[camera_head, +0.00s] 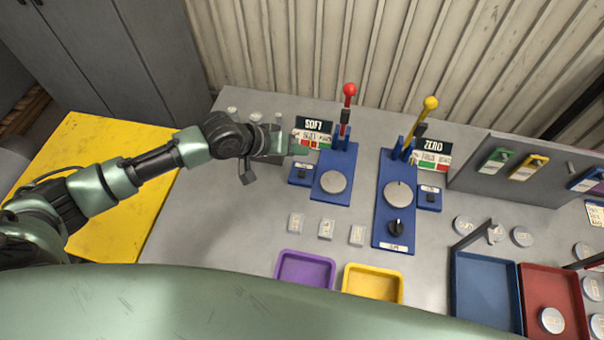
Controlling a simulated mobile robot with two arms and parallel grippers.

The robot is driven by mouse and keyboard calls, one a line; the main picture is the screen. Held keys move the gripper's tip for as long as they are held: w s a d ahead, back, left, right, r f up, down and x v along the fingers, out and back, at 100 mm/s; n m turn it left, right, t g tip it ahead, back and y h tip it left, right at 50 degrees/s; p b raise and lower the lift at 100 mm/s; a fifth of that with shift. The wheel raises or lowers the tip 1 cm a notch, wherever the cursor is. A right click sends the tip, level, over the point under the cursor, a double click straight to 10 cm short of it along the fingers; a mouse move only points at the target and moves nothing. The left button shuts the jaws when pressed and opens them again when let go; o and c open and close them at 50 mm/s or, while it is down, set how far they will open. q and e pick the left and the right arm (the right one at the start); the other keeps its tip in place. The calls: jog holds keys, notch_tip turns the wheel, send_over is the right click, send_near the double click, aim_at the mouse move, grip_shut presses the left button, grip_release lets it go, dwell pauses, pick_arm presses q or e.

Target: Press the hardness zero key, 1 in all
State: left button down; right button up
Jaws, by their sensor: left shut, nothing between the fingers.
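Two blue lever testers stand on the grey bench. The left tester (332,188) has a red-knobbed lever and a dark display (315,125) that seems to read "SOFT". The right tester (382,229) has a yellow-knobbed lever and a display (433,146) reading "ZERO". A small blue key box (301,174) with a dark key sits left of the left tester. Another blue key box (429,198) sits right of the right tester. Their labels are too small to read. My left gripper (300,147) is shut and empty, just behind the left key box and in front of the "SOFT" display. My right gripper is out of view.
Several small pale blocks (326,229) lie in front of the left tester. Purple (306,258), yellow (373,270), blue (485,262) and red (533,272) trays line the front. A grey rack (520,180) stands right.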

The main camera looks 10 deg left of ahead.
pick_arm(q)
jog(key=b, duration=0.5)
send_over(298, 175)
notch_tip(298, 175, down, 5)
jog(key=shift+w, duration=0.1)
notch_tip(298, 175, down, 2)
jog(key=shift+f+b, duration=0.1)
jog(key=shift+b, duration=0.3)
dwell(0.7)
dwell(0.5)
jog(key=shift+f, duration=0.4)
jog(key=shift+f, duration=0.45)
dwell(0.7)
jog(key=shift+r+p, duration=0.85)
jog(key=shift+p, duration=0.1)
